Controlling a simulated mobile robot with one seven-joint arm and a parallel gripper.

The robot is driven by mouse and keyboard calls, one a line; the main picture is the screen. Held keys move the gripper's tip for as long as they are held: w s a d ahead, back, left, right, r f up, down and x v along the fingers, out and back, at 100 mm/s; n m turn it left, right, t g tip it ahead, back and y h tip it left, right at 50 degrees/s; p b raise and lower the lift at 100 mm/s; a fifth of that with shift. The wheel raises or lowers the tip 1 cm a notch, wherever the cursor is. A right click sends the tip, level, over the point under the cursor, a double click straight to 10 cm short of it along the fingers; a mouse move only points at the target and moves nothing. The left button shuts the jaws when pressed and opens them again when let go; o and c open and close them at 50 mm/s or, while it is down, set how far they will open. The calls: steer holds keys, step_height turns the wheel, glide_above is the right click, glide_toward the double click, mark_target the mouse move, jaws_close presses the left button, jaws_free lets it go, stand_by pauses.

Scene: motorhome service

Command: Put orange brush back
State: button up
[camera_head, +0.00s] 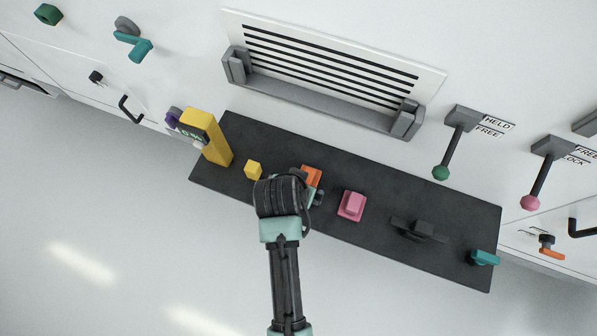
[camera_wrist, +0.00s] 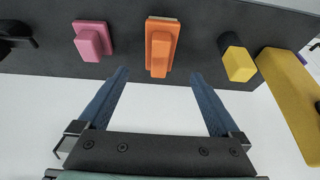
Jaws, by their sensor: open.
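The orange brush (camera_wrist: 161,45) lies on the black mat (camera_wrist: 125,62), between the fingers' lines in the wrist view. In the head view the brush (camera_head: 312,176) shows just beyond my wrist, partly hidden by it. My gripper (camera_wrist: 160,85) is open and empty, its two blue fingers apart and pointing toward the brush. The fingertips are near the mat's front edge, one to each side of the brush's near end. I cannot tell whether they touch anything.
A pink block (camera_head: 351,205) and a yellow-and-black piece (camera_head: 253,170) flank the brush. A tall yellow block (camera_head: 206,137) stands at the left end, a dark piece (camera_head: 418,229) and teal piece (camera_head: 484,257) at the right. A grey holder (camera_head: 320,98) lines the vent behind.

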steer(key=shift+v, duration=0.95)
